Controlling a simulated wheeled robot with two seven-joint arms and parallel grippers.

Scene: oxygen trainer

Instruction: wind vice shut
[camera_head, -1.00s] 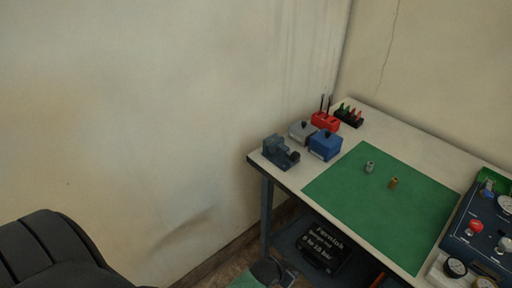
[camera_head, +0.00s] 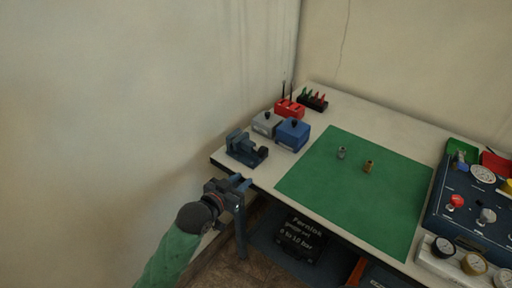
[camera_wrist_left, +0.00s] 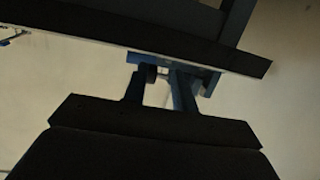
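The small dark blue vice (camera_head: 245,149) stands at the near left corner of the white workbench (camera_head: 325,100), by the wall. Its jaws and handle are too small to read clearly. My left gripper (camera_head: 237,182) is just in front of the bench's left end, nearer to me than the vice and apart from it in the head view. In the left wrist view the two fingers of my left gripper (camera_wrist_left: 162,84) stand apart with nothing seen held between them. A blue part beyond the fingertips looks like the vice (camera_wrist_left: 172,58). My right gripper is not in view.
A grey box (camera_head: 266,124), a blue box (camera_head: 293,134) and a red holder (camera_head: 289,108) stand behind the vice. A green mat (camera_head: 360,205) carries two small fittings. A gauge panel (camera_head: 480,215) is at right. A black case (camera_head: 303,238) lies below the bench.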

